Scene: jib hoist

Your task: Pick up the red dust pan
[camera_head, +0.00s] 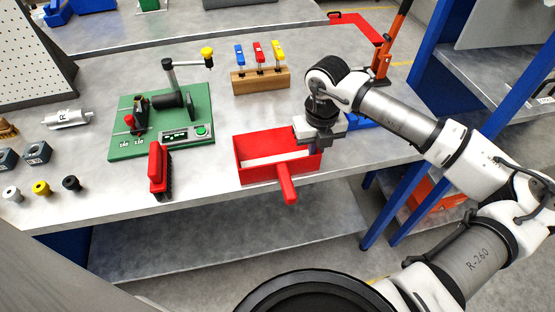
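The red dust pan (245,175) sits on the grey workbench (215,197) near its front edge. My gripper (316,147) is over the right side of the pan, pointing down. Its fingers are small and dark here, and I cannot tell whether they are open or shut, or whether they touch the pan's right wall.
A red brush (159,170) stands left of the pan. A green fixture (190,141) with a yellow-knobbed lever is behind it. A wooden block (260,79) holds several coloured-handled tools. A blue item (362,120) is partly hidden behind my gripper. Blue shelf posts (426,70) stand at right.

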